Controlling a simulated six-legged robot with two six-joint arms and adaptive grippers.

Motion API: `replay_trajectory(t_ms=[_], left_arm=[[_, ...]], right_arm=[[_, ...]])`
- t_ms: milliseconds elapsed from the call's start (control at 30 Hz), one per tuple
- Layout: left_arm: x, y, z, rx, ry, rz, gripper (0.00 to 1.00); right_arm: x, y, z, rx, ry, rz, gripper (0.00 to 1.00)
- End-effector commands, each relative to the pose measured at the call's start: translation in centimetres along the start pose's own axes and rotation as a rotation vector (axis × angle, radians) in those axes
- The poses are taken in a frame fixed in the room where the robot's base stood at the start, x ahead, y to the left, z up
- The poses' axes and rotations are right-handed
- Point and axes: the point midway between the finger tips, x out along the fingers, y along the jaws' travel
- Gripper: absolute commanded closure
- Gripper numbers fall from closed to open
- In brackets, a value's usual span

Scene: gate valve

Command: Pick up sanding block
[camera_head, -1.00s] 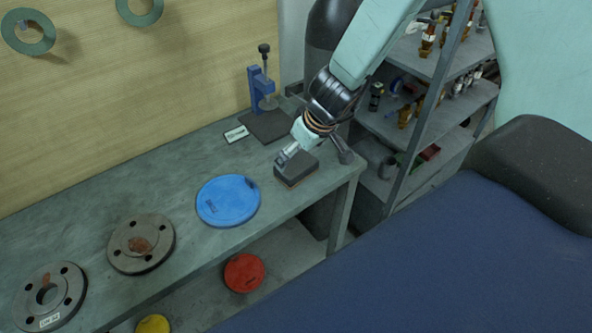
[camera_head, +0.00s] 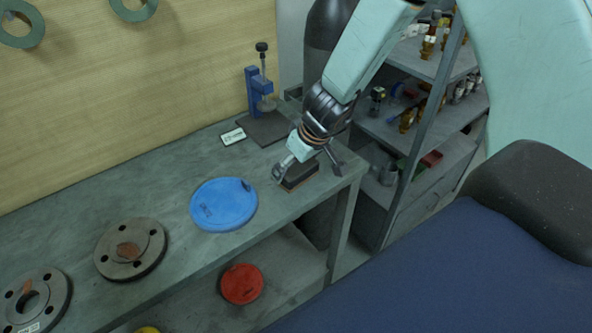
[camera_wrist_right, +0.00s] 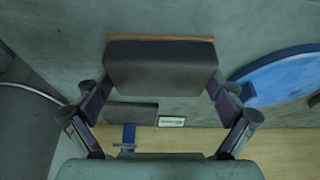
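The sanding block (camera_head: 300,177), dark grey with a thin brown layer, lies on the workbench near its right front edge. In the right wrist view the block (camera_wrist_right: 162,66) is between the finger tips, its brown edge at the top. My right gripper (camera_head: 307,173) is over the block, with one finger at each side of it. It also shows in the right wrist view (camera_wrist_right: 160,92), with its fingers spread. Whether the fingers touch the block I cannot tell. My left gripper is not in view.
The workbench (camera_head: 165,185) bears a blue disc (camera_head: 223,205), grey flanges (camera_head: 131,248), a small white label (camera_head: 232,136) and a blue press-like stand (camera_head: 257,92). A shelf rack (camera_head: 420,130) stands close on the right. A red disc (camera_head: 242,284) lies on the lower shelf.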

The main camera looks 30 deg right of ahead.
Motion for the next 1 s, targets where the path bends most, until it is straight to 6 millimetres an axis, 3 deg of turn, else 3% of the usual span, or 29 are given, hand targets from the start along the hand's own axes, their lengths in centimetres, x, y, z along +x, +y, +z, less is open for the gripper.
replay_trajectory(t_ms=[267, 667, 1000], left_arm=[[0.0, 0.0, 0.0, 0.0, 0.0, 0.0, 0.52], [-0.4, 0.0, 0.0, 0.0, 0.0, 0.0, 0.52], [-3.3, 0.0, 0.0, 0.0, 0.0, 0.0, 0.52]], right_arm=[[0.0, 0.0, 0.1, -0.001, -0.001, 0.001, 0.42], [-0.3, 0.0, -0.1, -0.001, 0.0, 0.001, 0.43], [-3.0, 0.0, -1.2, -0.001, 0.0, 0.001, 0.43]])
